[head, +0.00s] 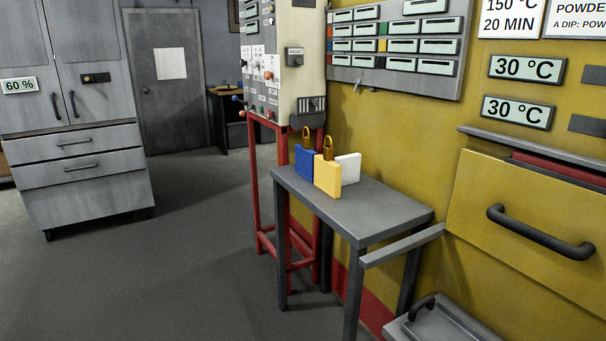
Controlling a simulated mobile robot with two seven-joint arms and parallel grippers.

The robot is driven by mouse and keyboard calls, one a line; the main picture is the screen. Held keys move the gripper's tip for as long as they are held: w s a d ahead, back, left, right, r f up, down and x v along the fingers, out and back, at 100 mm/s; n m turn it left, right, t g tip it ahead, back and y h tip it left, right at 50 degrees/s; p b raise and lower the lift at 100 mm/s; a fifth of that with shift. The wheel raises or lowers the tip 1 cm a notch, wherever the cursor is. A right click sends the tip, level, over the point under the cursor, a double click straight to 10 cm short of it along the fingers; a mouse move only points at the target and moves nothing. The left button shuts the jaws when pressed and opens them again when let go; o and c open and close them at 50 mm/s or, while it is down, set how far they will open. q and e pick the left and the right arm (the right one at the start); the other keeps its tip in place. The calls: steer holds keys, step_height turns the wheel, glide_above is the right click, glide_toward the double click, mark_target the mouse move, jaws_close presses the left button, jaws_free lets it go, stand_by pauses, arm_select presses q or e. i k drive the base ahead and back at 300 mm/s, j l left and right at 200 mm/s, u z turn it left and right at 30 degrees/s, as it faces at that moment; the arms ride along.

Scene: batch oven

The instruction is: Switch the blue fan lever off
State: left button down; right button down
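A cream control cabinet (298,75) stands on a red frame, left of the yellow wall. Its left face carries switches and labels. A small blue knob (236,98) sticks out at the left edge of that face; it may be the end of the blue fan lever. Orange-red knobs (269,115) show along the lower edge. The labels and the lever's position are too small to read. Neither of my grippers is in view.
A grey table (378,214) in front of the cabinet holds a blue padlock (304,162), a yellow padlock (327,176) and a white block (348,167). A yellow drawer front (535,205) is at right. Grey cabinets (85,180) stand left. The floor between is clear.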

mark_target(235, 97)
steer(key=i+j+z, duration=0.9)
steer(key=j, duration=0.2)
steer(key=i+j+z, duration=0.1)
steer(key=j, duration=0.25)
steer(key=i+j+z, duration=0.1)
steer(key=j, duration=0.25)
steer(key=i+j, duration=0.15)
steer(key=j, duration=0.2)
steer(key=i+j, duration=0.15)
steer(key=j, duration=0.25)
steer(key=i+j, duration=0.15)
steer(key=j, duration=0.2)
steer(key=i+j, duration=0.2)
steer(key=j, duration=0.15)
steer(key=i+j, duration=0.15)
steer(key=j, duration=0.2)
steer(key=i+j+z, duration=0.1)
steer(key=j, duration=0.3)
steer(key=i+j, duration=0.2)
steer(key=j, duration=0.15)
steer(key=i+j, duration=0.15)
steer(key=j, duration=0.25)
